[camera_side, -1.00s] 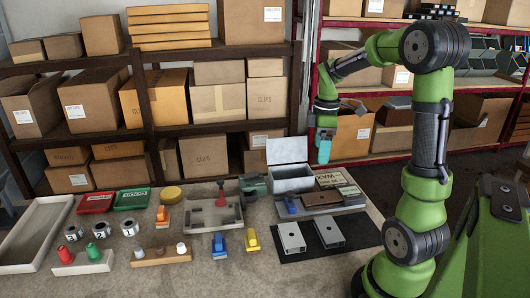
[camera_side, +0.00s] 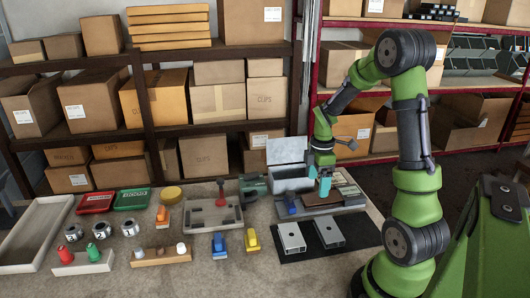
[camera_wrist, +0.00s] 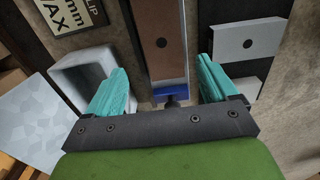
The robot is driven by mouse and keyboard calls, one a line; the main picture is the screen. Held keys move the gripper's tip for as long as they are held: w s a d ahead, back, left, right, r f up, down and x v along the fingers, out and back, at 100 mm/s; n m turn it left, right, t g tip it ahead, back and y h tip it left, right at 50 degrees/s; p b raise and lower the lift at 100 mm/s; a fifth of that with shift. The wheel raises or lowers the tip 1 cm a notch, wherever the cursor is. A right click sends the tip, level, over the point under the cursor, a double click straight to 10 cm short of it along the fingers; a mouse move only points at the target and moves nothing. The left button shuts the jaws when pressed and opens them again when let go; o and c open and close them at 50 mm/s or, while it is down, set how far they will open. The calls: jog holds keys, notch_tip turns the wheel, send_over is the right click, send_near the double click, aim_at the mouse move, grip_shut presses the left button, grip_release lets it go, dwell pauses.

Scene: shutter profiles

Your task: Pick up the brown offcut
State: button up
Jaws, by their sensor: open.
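The brown offcut (camera_side: 311,200) is a flat bar lying on a grey fixture behind the two pale profiles. In the wrist view the brown offcut (camera_wrist: 160,38) has a dark hole and runs away from the camera between my fingertips. My gripper (camera_side: 324,187) has teal fingers, points down and is over the offcut in the side view, partly hiding it. Whether the fingers are beside or above the bar I cannot tell.
A blue clamp (camera_wrist: 172,92) sits at the near end of the offcut; it also shows in the side view (camera_side: 291,207). An open grey box (camera_side: 288,180) stands behind to the left. Pale profiles (camera_side: 293,238) lie on a black mat in front. A lettered plate (camera_wrist: 72,15) lies nearby.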

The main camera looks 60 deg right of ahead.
aim_at(316, 198)
jog(key=f, duration=0.5)
jog(key=shift+a+f, duration=0.1)
jog(key=shift+a, duration=0.25)
jog(key=c, duration=1.2)
notch_tip(316, 198, up, 10)
jog(key=shift+r, duration=0.1)
jog(key=shift+c, duration=0.2)
